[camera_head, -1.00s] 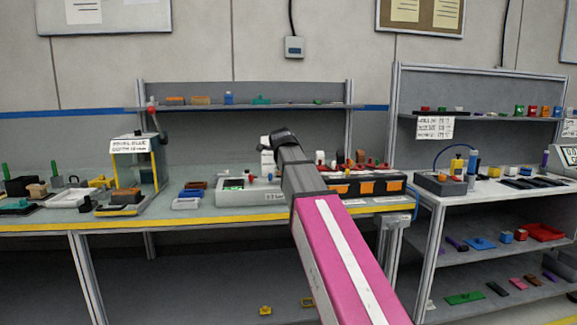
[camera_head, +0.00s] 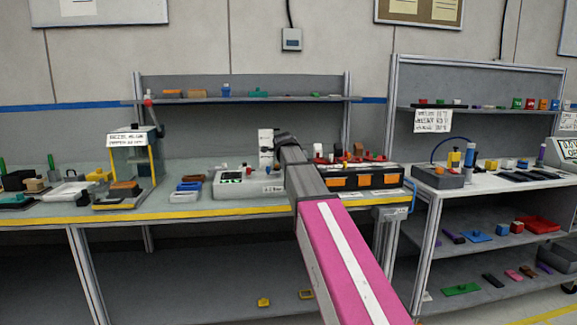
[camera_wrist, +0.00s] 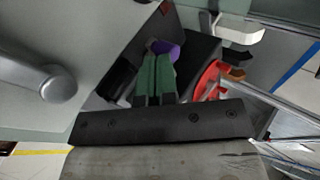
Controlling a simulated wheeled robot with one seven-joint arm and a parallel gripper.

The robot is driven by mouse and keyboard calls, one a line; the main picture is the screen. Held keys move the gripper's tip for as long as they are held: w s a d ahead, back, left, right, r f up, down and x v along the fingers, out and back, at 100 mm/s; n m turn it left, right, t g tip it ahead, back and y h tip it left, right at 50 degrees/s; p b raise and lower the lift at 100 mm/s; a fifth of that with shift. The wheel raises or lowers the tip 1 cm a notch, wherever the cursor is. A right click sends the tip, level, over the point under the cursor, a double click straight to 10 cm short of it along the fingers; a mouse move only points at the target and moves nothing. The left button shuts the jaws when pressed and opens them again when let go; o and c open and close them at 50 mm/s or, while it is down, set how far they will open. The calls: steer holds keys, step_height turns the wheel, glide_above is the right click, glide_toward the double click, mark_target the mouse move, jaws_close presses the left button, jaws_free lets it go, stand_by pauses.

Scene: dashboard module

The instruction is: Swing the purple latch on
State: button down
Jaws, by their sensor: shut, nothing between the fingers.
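A small purple piece (camera_wrist: 166,49), which looks like the latch, shows in the wrist view just beyond my fingertips. My gripper (camera_wrist: 156,60) has its green fingers together, with nothing held between them. The fingertips overlap the purple piece's lower edge in the picture; I cannot tell whether they touch it. Its full shape and angle are partly hidden by the fingers. In the head view my dark wrist is by the white upright (camera_head: 266,148) of the grey module with a green display (camera_head: 240,188). The fingers and the purple piece cannot be made out there.
In the wrist view a red curved part (camera_wrist: 207,80) stands right of the fingers, and a large grey rounded handle (camera_wrist: 52,82) is at left. In the head view a black box with orange panels (camera_head: 362,183) sits right of the module. Blue and grey trays (camera_head: 187,190) lie left.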

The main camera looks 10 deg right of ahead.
steer(key=shift+w+a+m+h, duration=0.25)
steer(key=shift+w+m+h, duration=0.25)
steer(key=shift+m, duration=0.2)
stand_by(0.3)
steer(key=shift+w+g, duration=0.1)
steer(key=shift+g, duration=0.2)
steer(key=shift+w+a, duration=0.2)
steer(key=shift+w, duration=0.85)
steer(key=shift+s+d, duration=0.4)
steer(key=shift+s, duration=0.4)
